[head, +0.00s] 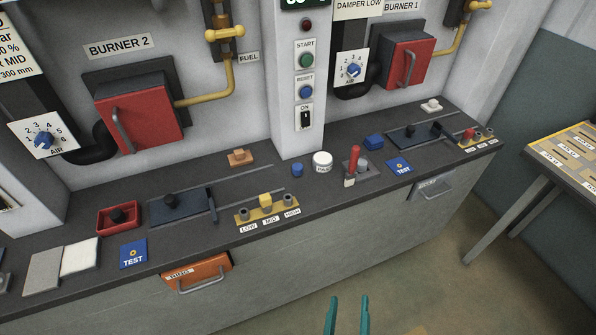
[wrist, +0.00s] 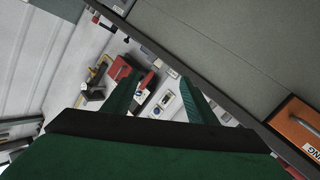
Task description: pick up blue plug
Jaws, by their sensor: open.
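A small blue cylinder (head: 297,170) stands on the dark counter, left of a white round jar. A blue block (head: 374,142) lies farther back to the right. Either could be the blue plug; I cannot tell which. My gripper (head: 348,299) shows at the bottom of the head view, its two teal fingers apart and empty, in front of the counter and well short of both blue things. In the wrist view my gripper (wrist: 158,88) is also open, with nothing between the fingers. No blue plug can be made out clearly there.
The counter holds a yellow LOW/MID/HIGH socket strip (head: 268,215), a white jar (head: 322,162), a red-handled tool (head: 352,166), and blue TEST plates (head: 133,254). An orange drawer (head: 197,275) is on its front. A side table (head: 566,152) stands right. The floor is clear.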

